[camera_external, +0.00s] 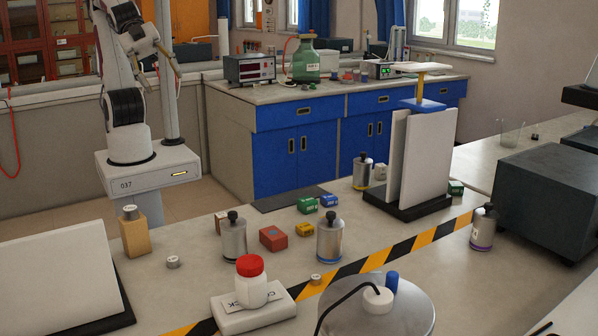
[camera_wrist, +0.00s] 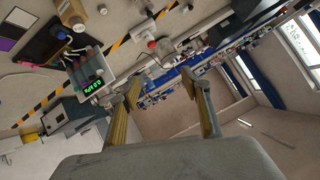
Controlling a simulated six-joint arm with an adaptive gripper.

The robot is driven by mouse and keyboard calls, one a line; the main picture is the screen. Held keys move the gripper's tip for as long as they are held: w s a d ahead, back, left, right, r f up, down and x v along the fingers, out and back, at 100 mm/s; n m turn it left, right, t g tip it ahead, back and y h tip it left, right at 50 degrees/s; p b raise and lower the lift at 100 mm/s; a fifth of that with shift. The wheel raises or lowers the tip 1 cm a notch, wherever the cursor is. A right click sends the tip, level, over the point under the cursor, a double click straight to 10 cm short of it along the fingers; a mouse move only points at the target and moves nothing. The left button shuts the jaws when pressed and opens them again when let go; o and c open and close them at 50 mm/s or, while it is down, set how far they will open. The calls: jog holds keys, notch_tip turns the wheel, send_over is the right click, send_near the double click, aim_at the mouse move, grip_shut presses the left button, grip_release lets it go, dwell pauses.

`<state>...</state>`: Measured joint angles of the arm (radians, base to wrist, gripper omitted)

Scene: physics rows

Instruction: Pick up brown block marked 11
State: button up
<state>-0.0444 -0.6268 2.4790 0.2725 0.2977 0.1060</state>
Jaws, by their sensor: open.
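A small brown block (camera_external: 219,221) stands on the table, partly hidden behind a metal bottle with a black knob (camera_external: 233,237). No number on it can be read. A reddish block (camera_external: 273,238) lies right of that bottle, and a taller tan block (camera_external: 140,237) with a small metal weight on top stands to the left. My gripper is raised at the upper left in the external view, far from the blocks. In the wrist view my gripper (camera_wrist: 167,80) has its fingers spread apart with nothing between them. I cannot make out the brown block in the wrist view.
White panels on a black base (camera_external: 408,208) stand to the right. A red-capped jar (camera_external: 251,283) and striped tape (camera_external: 405,247) are toward the front.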

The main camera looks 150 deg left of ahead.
jog(key=w+r+m+t+h, duration=0.1)
jog(key=w+m+t, duration=0.15)
jog(key=w, duration=0.35)
jog(key=w+r+m+t+h, duration=0.1)
jog(key=w+r+m, duration=0.15)
jog(key=w, duration=0.35)
jog(key=w+f+m+h, duration=0.5)
jog(key=f, duration=0.5)
jog(key=s+a+f+n, duration=0.3)
jog(key=s+a+f, duration=0.1)
jog(key=f, duration=0.5)
jog(key=s+a+f+n+t, duration=0.1)
jog(key=s+a+f+n, duration=0.2)
jog(key=f, duration=0.7)
jog(key=s+a+f+n+h, duration=0.1)
jog(key=s+a+f, duration=0.4)
jog(key=f, duration=0.5)
jog(key=shift+s+n+t, duration=0.25)
jog(key=shift+s+n, duration=0.65)
jog(key=shift+s, duration=0.05)
jog(key=shift+x, duration=1.25)
